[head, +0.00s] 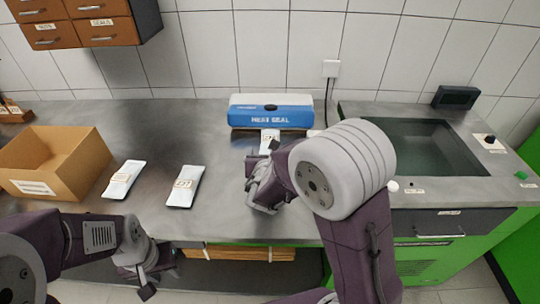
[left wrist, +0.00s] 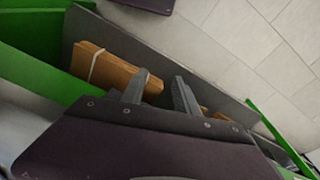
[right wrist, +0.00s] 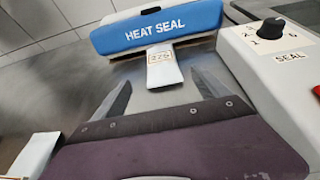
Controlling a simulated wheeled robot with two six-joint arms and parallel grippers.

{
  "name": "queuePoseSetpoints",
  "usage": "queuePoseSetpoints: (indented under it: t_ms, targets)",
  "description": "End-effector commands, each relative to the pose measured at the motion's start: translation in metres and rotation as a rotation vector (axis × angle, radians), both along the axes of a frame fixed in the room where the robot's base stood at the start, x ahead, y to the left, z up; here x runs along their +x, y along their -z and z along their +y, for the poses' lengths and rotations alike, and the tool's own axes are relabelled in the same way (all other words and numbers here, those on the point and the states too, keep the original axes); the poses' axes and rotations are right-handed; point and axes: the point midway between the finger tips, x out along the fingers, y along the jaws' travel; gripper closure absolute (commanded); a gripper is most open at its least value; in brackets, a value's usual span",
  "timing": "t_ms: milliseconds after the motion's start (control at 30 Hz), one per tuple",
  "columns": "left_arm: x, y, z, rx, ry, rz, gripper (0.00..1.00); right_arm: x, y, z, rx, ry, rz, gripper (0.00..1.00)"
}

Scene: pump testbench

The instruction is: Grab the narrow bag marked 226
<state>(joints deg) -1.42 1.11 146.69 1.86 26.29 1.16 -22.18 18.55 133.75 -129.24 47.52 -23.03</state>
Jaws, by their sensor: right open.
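A narrow white bag (head: 270,141) lies at the front of the blue and white heat sealer (head: 270,112). Two more white bags, a left one (head: 123,179) and a wider-looking one (head: 185,187), lie on the counter with labels too small to read. My right gripper (head: 258,190) is open and empty over the counter, its fingers pointing toward the bag at the sealer. My left gripper (head: 147,277) is open and empty, low before the counter's front edge.
An open cardboard box (head: 85,165) stands at the left. A sink (head: 420,145) is at the right. A sealer control panel with a black knob (right wrist: 273,28) shows in the right wrist view. Bundled brown cardboard (left wrist: 115,72) lies on the shelf below. The counter between bags and sealer is clear.

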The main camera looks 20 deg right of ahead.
Motion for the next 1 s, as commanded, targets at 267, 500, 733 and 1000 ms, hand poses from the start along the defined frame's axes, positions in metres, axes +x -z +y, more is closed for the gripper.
queuePoseSetpoints:
  t_ms: [267, 500, 733, 1000]
  targets:
    - [0.000, -0.002, 0.000, 0.000, 0.000, -0.001, 0.64, 0.026, 0.010, -0.008, 0.000, 0.002, 0.003, 0.15]
    - [0.000, -0.002, 0.000, 0.000, 0.000, -0.001, 0.64, 0.039, 0.015, -0.013, 0.002, 0.003, 0.002, 0.15]
    - [0.000, -0.002, 0.000, 0.000, 0.000, -0.001, 0.64, 0.074, 0.029, -0.025, 0.001, 0.004, 0.002, 0.15]
    - [0.000, -0.002, 0.000, 0.000, 0.000, -0.001, 0.64, 0.080, 0.032, -0.026, 0.002, 0.002, 0.002, 0.15]
